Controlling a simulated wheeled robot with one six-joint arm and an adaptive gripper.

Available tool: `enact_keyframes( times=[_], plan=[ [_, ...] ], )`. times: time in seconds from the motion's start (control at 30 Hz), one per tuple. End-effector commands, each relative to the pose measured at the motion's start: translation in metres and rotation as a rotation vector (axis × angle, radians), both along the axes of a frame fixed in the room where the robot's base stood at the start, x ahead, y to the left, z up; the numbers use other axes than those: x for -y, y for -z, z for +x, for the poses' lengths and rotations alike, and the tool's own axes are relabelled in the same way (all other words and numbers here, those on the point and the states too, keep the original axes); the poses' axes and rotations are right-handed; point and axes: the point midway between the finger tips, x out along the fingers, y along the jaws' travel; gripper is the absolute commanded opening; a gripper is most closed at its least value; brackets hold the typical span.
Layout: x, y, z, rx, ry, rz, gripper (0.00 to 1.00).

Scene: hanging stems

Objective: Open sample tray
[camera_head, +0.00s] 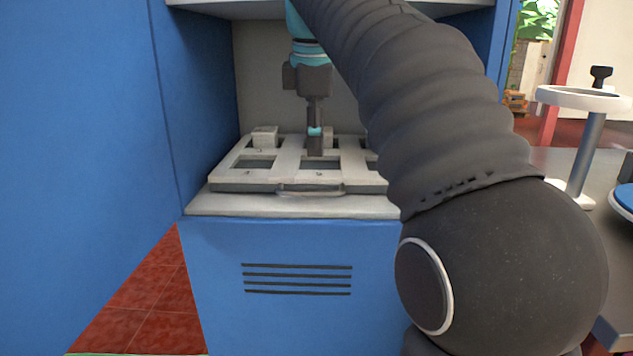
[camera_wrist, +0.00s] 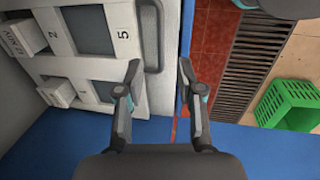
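The sample tray (camera_head: 228,172) is a pale flat frame with several square openings, lying on a white ledge in the blue cabinet's recess. A light handle (camera_head: 310,190) runs along its front edge. In the wrist view the tray (camera_wrist: 85,60) shows at left with numbers 2 and 5, and the handle (camera_wrist: 151,40) lies just beyond the fingertips.
The blue cabinet (camera_head: 290,245) has side walls and a top close around the recess. White blocks (camera_head: 265,136) stand at the tray's back. A table with a ring stand (camera_head: 585,98) is at right. A green crate (camera_wrist: 290,103) stands on the floor by a grate.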

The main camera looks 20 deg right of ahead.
Motion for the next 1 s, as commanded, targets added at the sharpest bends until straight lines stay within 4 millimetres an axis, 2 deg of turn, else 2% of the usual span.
enact_keyframes(
  times=[0.3,0.5,0.7,0.97,1.0],
  plan=[
    [0.003,0.058,0.009,-0.003,0.001,0.0,0.37],
    [0.004,0.082,0.014,-0.002,0.001,0.001,0.37],
    [0.005,0.091,0.016,0.0,0.001,0.0,0.37],
    [0.005,0.092,0.016,0.0,0.001,0.0,0.37],
    [0.005,0.092,0.016,0.0,0.001,0.0,0.27]
  ],
)
